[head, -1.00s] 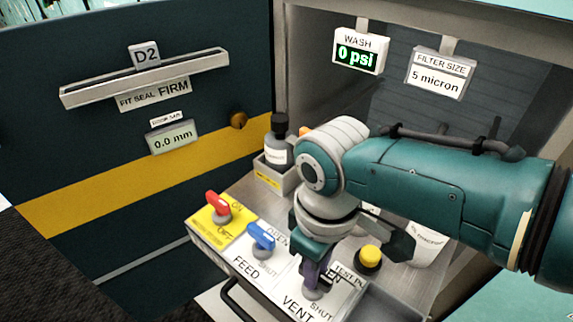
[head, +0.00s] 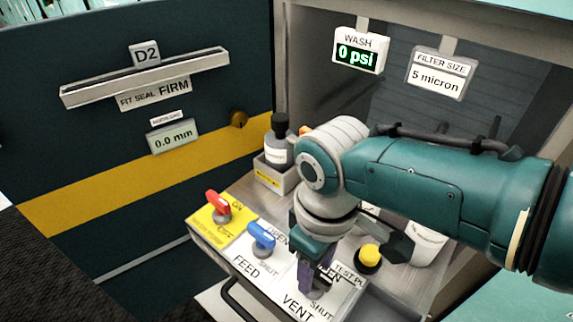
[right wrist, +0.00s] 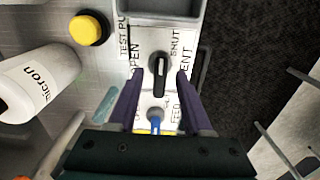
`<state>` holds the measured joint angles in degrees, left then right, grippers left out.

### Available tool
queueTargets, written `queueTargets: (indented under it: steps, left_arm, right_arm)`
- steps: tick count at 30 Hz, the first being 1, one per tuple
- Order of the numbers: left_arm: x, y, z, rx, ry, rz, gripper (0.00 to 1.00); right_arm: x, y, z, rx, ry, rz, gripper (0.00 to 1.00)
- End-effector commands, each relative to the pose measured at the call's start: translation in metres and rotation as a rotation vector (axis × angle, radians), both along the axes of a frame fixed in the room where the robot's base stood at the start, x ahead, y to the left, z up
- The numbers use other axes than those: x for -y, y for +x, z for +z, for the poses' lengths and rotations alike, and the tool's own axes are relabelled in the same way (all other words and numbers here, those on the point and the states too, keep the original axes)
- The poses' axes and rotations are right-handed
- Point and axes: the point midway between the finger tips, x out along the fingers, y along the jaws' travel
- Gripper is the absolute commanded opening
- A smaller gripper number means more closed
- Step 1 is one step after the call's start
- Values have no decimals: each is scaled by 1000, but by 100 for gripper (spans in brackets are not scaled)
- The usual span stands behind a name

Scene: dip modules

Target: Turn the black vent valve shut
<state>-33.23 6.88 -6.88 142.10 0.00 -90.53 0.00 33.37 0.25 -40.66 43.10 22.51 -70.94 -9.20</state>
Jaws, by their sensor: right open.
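The black vent valve (right wrist: 160,72) shows in the right wrist view, its handle lying lengthwise between OPEN on the left and SHUT on the right. My right gripper (right wrist: 159,77) is open, with one purple finger on each side of the handle and gaps visible. I cannot tell whether the fingertips reach down to the handle's height. In the head view, my right gripper (head: 314,283) points down over the VENT plate (head: 299,307) and hides the valve. My left gripper is not in view.
Beside it are the blue feed valve (head: 262,237), the red-handled valve (head: 218,206) on a yellow plate, and a yellow button (head: 369,257). The wash display (head: 360,53) reads 0 psi.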

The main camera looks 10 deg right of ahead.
Motion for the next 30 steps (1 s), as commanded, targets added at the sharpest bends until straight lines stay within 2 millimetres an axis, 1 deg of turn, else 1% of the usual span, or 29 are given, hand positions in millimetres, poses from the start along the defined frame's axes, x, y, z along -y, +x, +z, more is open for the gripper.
queueTargets:
  steps: [4,7,13,15,19,21,24,30]
  left_arm:
    - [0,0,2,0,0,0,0]
    - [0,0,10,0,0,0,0]
    - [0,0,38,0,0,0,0]
    - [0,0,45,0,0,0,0]
    - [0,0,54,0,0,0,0]
    - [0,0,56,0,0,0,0]
    - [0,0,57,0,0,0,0]
    - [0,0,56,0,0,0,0]
  right_arm:
    - [0,0,2,0,0,1,50]
    - [0,0,13,2,1,1,50]
    - [0,0,55,2,0,1,50]
    - [0,1,69,3,1,2,50]
    - [0,0,88,2,0,0,50]
    - [0,0,94,1,1,0,50]
    - [0,0,99,0,0,0,50]
    - [0,0,99,-1,-1,0,50]
